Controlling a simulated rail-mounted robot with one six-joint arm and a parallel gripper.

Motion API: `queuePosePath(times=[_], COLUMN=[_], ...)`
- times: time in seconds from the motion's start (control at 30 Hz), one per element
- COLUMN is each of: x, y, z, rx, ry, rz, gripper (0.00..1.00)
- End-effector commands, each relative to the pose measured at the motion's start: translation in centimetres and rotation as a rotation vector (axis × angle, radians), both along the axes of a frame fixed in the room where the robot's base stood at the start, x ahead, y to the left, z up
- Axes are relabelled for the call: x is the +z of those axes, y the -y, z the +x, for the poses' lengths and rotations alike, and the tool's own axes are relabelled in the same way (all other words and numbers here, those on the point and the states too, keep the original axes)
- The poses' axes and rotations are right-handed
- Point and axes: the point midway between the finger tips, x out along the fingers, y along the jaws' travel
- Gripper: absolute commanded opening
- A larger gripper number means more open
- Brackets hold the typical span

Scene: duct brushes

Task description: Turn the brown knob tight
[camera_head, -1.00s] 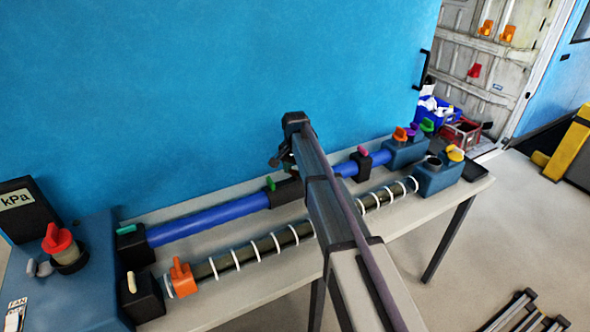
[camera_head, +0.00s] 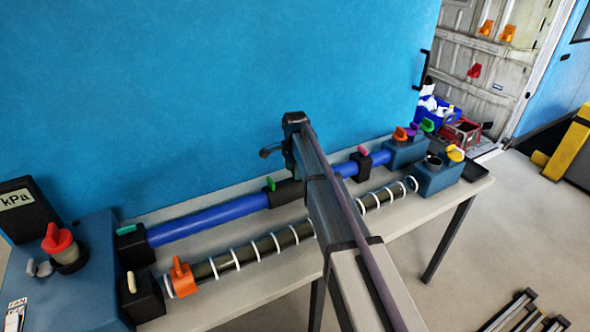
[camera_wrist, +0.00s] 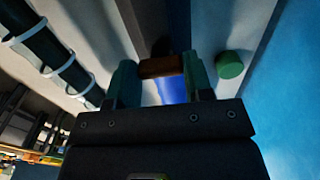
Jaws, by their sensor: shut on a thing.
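The brown knob (camera_wrist: 160,66) is a short bar in the wrist view, over the dark collar on the blue duct (camera_wrist: 172,90). My gripper (camera_wrist: 161,74) has its two green fingers at either end of the knob and is shut on it. In the head view my arm hides the knob and the gripper's fingers. A green knob (camera_wrist: 229,64) is right of the fingers in the wrist view. How tight the brown knob is cannot be seen.
The blue duct (camera_head: 210,219) and a dark ringed duct (camera_head: 260,246) lie side by side on the table (camera_head: 235,296). An orange knob (camera_head: 181,273), a red knob (camera_head: 57,238) and a pink knob (camera_head: 364,150) are nearby. A blue wall (camera_head: 200,90) stands behind.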

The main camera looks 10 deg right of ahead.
Motion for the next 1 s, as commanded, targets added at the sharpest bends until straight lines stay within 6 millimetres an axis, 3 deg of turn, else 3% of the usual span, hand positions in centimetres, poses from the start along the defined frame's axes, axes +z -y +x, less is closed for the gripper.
queuePosePath(times=[0.37, 0.4, 0.63, 0.87, 1.0], x=[-0.1, -0.1, 0.0, 0.0, 1.3], y=[0.1, 0.1, 0.0, 0.0, 0.0], z=[-0.1, -0.1, -0.1, 0.0, 0.0], rx=[-0.006, -0.006, -0.005, -0.004, -0.004], ry=[-0.003, -0.003, -0.001, -0.001, -0.001], rz=[-0.001, -0.001, 0.0, 0.0, 0.0], gripper=[0.23, 0.5, 0.72, 0.72, 0.72])
